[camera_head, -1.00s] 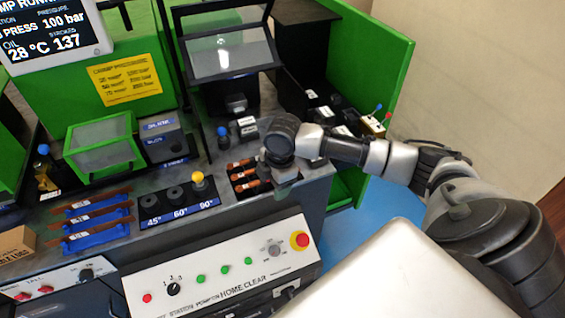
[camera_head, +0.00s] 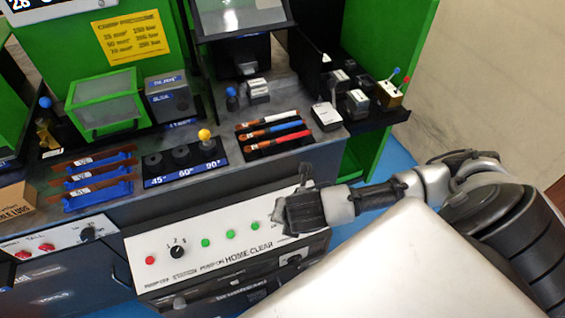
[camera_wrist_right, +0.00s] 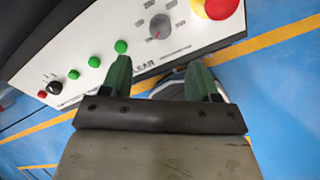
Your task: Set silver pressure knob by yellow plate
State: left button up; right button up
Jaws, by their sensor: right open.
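The yellow plate (camera_head: 131,38) with the heading "CLAMP PRESSURE" and several rows of values is on the green machine at upper left in the head view; its small figures are hard to read. The silver pressure knob (camera_wrist_right: 160,25) is on the white control panel in the right wrist view, with a small reddish mark and a printed scale around it. In the head view the knob is hidden behind my right gripper (camera_head: 283,212). In the right wrist view the right gripper (camera_wrist_right: 160,78) has its two green fingers apart, empty, and below the knob in the picture. My left gripper is not visible.
The panel (camera_head: 150,243) also carries a black selector (camera_head: 177,251), green buttons (camera_head: 230,234) and a red button (camera_head: 150,260). A red emergency stop on a yellow base (camera_wrist_right: 212,8) is close right of the knob. Tools and blocks lie on the bench above.

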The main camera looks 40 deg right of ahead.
jog(key=b+x, duration=0.1)
jog(key=x, duration=0.9)
jog(key=c, duration=0.9)
